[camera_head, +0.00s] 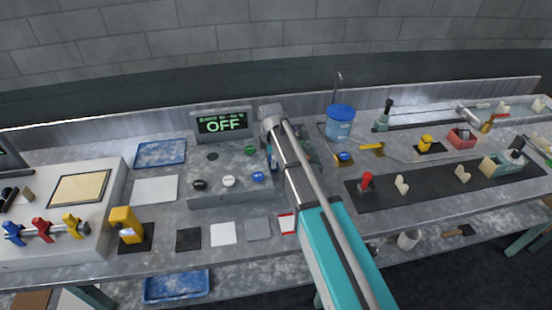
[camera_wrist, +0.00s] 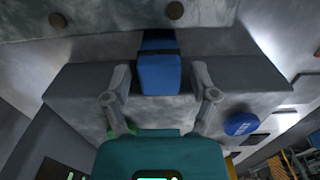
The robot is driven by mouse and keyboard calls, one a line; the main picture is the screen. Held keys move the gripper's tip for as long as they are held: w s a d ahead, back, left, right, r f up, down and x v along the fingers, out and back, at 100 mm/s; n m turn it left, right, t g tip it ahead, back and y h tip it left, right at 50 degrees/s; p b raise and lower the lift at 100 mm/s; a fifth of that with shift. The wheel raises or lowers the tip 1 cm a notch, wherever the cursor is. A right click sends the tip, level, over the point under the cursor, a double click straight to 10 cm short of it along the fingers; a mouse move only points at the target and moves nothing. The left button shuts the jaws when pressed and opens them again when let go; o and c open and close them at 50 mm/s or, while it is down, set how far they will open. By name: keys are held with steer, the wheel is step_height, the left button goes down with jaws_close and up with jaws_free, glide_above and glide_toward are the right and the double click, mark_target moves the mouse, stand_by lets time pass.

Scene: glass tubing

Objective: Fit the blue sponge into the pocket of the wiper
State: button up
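In the wrist view, a blue block (camera_wrist: 159,74) with a dark band across its upper part sits between my two fingers; it may be the blue sponge. My gripper (camera_wrist: 161,70) has its fingertips spread, with a narrow strip of grey showing on each side of the block, so the fingers look apart from it. In the head view my arm hides the gripper and this block. A small blue and yellow item (camera_head: 343,158) lies right of my arm. I cannot pick out the wiper's pocket for certain.
A grey control box (camera_head: 205,165) with several buttons and an OFF display (camera_head: 222,123) stands left of my arm. A blue bucket (camera_head: 340,122) is to the right. A yellow-handled tool (camera_head: 372,148) lies beside a dark mat (camera_head: 438,187). Flat squares line the bench front.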

steer(key=shift+r, duration=0.2)
stand_by(0.3)
step_height(320, 180, up, 12)
steer(key=p, duration=1.2)
stand_by(0.7)
steer(key=shift+s+d, duration=0.1)
steer(key=shift+s, duration=0.05)
steer(key=s+d+m, duration=1.9)
steer(key=d+m, duration=0.1)
steer(key=d, duration=0.2)
steer(key=shift+m, duration=0.4)
